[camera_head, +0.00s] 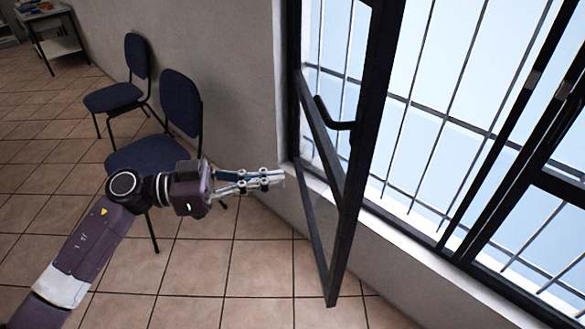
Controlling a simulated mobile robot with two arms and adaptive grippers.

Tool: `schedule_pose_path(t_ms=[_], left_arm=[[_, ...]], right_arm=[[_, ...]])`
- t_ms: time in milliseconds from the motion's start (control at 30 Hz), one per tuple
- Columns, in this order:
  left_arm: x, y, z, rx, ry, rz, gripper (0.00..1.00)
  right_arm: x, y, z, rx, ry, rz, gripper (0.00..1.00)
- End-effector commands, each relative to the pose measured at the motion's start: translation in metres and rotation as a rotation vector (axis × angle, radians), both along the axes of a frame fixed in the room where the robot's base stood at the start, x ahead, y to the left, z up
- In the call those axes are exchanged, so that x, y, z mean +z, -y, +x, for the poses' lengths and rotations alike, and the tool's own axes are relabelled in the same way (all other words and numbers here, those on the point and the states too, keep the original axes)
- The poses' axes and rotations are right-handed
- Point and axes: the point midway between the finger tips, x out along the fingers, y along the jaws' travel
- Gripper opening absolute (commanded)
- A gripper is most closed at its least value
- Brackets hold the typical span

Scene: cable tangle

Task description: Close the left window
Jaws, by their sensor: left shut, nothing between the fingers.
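The left window (357,170) is a dark-framed glass sash that stands swung open into the room, hinged near the wall on the left side of the opening. Its dark curved handle (334,118) is on the sash. My left gripper (280,177) is shut and empty, held level to the left of the sash near its lower part. A small gap seems to lie between the fingertips and the sash, but the depth is hard to tell. My right gripper is out of view.
Two dark blue chairs (181,103) (136,56) stand along the wall (235,70) behind my left arm. A small table (62,47) stands at the far left. Bars (440,110) cross the window opening outside. Tiled floor (250,270) is clear below the gripper.

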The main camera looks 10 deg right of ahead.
Motion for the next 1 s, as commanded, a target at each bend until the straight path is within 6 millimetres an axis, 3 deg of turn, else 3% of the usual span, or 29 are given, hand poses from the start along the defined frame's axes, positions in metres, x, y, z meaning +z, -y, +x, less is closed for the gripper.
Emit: schedule_pose_path(t_ms=[500,700,1000], left_arm=[[0.004,0.103,0.002,0.001,-0.002,-0.007,0.00],[0.002,0.123,0.003,0.003,-0.002,-0.005,0.00],[0.000,0.128,0.003,0.004,0.000,-0.004,0.00]], right_arm=[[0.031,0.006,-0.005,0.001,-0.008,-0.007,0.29],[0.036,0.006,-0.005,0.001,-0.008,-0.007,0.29],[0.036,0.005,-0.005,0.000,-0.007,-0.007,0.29]])
